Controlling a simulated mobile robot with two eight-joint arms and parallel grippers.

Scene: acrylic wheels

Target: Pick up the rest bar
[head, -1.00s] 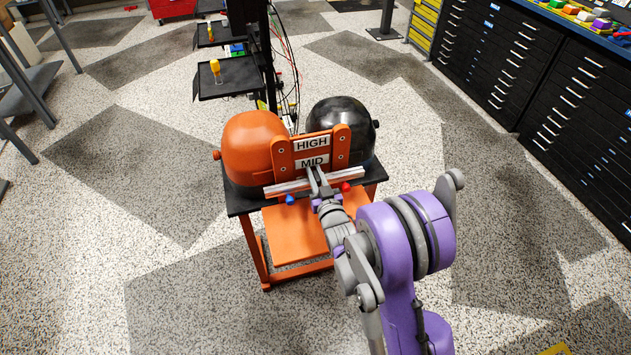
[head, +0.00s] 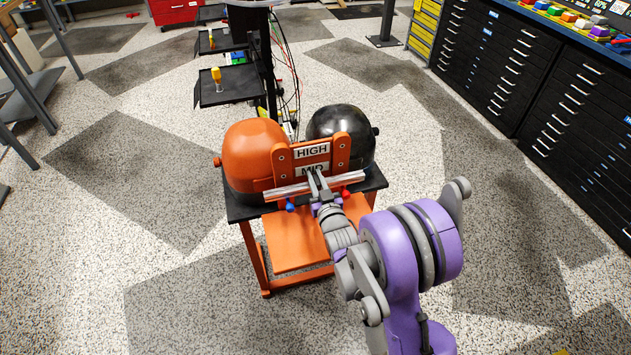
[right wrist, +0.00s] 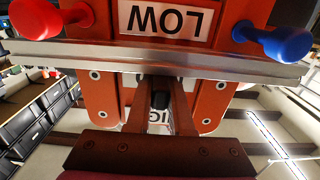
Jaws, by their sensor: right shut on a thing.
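The rest bar (head: 290,190) is a straight silver metal bar lying level across the front of an orange upright frame (head: 341,146). My right gripper (head: 317,180) is shut on its middle, and its fingers cover part of the MID label. In the right wrist view the bar (right wrist: 225,66) crosses the fingertips (right wrist: 160,82). A blue-knobbed peg (head: 291,206) and a red-knobbed peg (head: 345,193) stick out just below the bar. I cannot tell whether the bar touches them. My left gripper is not in view.
An orange rounded tank (head: 250,150) and a black one (head: 340,122) stand behind the frame on a black-topped orange cart (head: 240,207). A black shelf stand (head: 232,85) is behind. Drawer cabinets (head: 560,95) line the right. Floor around the cart is clear.

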